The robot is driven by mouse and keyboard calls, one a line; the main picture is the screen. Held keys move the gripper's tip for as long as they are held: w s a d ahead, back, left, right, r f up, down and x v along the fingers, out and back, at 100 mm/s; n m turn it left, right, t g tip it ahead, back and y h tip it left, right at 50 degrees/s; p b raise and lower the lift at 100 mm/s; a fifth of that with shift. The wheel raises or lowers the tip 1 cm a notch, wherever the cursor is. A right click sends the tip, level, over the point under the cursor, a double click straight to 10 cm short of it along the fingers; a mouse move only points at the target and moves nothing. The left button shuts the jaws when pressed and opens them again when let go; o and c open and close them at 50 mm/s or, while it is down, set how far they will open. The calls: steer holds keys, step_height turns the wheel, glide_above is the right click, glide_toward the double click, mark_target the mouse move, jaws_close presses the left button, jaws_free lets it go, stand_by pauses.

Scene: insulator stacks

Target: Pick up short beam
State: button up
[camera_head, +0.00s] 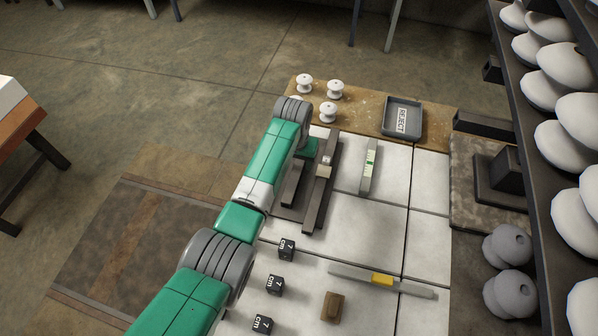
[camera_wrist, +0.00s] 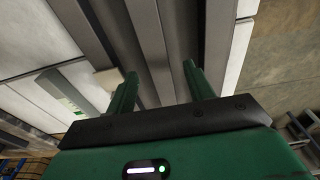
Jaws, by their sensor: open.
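Two dark grey beams lie side by side on the white-tiled bench in the head view. The longer beam (camera_head: 317,196) carries a small light block (camera_head: 324,171). The shorter-looking beam (camera_head: 292,186) is to its left, partly hidden by my arm; I take it as the short beam. My gripper (camera_head: 308,148) is mostly hidden by my wrist there, over the far end of the beams. In the wrist view my gripper (camera_wrist: 158,82) is open, fingers apart, with grey beam faces beyond and between them. I cannot tell which face is the short beam or whether the fingers touch it.
A level with a green vial (camera_head: 369,172) lies right of the beams. A longer bar with a yellow middle (camera_head: 383,280) lies nearer. A reject tray (camera_head: 402,119) and white insulators (camera_head: 328,112) are behind. Black cubes (camera_head: 274,285) and a brown block (camera_head: 332,307) stand in front.

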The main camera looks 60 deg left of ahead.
step_height(320, 180, down, 3)
steer(key=shift+w+r+b, duration=0.1)
steer(key=shift+w+b, duration=0.05)
steer(key=shift+b, duration=0.2)
steer(key=shift+c, duration=0.2)
jaws_close()
steer(key=shift+r, duration=0.15)
step_height(320, 180, up, 10)
steer(key=p, duration=0.4)
steer(key=s+d+m, duration=0.1)
steer(key=m, duration=0.1)
steer(key=s+d+f+m, duration=0.1)
steer(key=s+d+m, duration=0.1)
steer(key=m, duration=0.1)
steer(key=s+d+m, duration=0.1)
steer(key=s+m, duration=0.1)
steer(key=m, duration=0.1)
steer(key=shift+s+d+f+h, duration=0.15)
steer(key=shift+f+h, duration=0.1)
steer(key=shift+h, duration=0.15)
steer(key=s+d+m+h, duration=0.1)
steer(key=s+d+m, duration=0.4)
steer(key=d+m, duration=0.4)
steer(key=m+b, duration=0.1)
steer(key=b, duration=0.7)
glide_above(297, 167)
steer(key=shift+f, duration=0.65)
